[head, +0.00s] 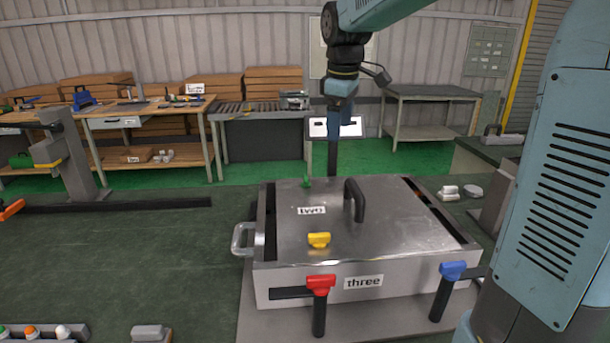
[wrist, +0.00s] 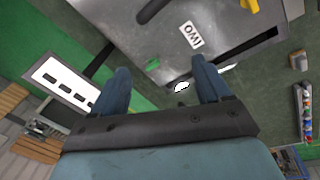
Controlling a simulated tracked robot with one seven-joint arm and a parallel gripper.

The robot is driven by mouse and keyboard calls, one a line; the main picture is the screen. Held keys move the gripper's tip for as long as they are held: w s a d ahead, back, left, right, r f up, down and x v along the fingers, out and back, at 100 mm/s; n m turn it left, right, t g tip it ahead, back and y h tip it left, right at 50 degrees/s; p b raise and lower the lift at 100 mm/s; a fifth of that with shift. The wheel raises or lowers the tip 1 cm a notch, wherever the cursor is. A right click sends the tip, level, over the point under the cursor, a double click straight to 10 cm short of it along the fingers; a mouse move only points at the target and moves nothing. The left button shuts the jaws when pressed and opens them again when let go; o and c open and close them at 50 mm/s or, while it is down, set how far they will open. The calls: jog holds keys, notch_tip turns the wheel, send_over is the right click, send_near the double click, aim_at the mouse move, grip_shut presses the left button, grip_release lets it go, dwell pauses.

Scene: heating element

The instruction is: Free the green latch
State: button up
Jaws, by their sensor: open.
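The green latch (head: 306,182) is a small green piece at the far edge of the metal box lid (head: 400,225), behind the "two" label (head: 311,210).
A black handle (head: 352,200) stands up from the lid. A yellow latch (head: 319,240) sits on the lid, and red (head: 320,285) and blue (head: 453,270) latches are at the front. A metal side handle (head: 243,240) juts out left.

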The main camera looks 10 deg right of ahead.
aim_at(306, 177)
jog(key=w+a+f+n+g, duration=0.1)
jog(key=w+a+f+n, duration=0.2)
jog(key=w, duration=0.3)
jog(key=w+a+f+n+g, duration=0.1)
jog(key=w+a+f+n, duration=0.1)
jog(key=w+a+n, duration=0.3)
jog(key=f, duration=0.4)
jog(key=w+d+f+m, duration=0.1)
jog(key=f, duration=0.4)
jog(key=f+m, duration=0.1)
jog(key=f, duration=0.4)
jog(key=shift+w+d, duration=0.15)
jog(key=shift+d, duration=0.1)
jog(key=shift+c, duration=0.2)
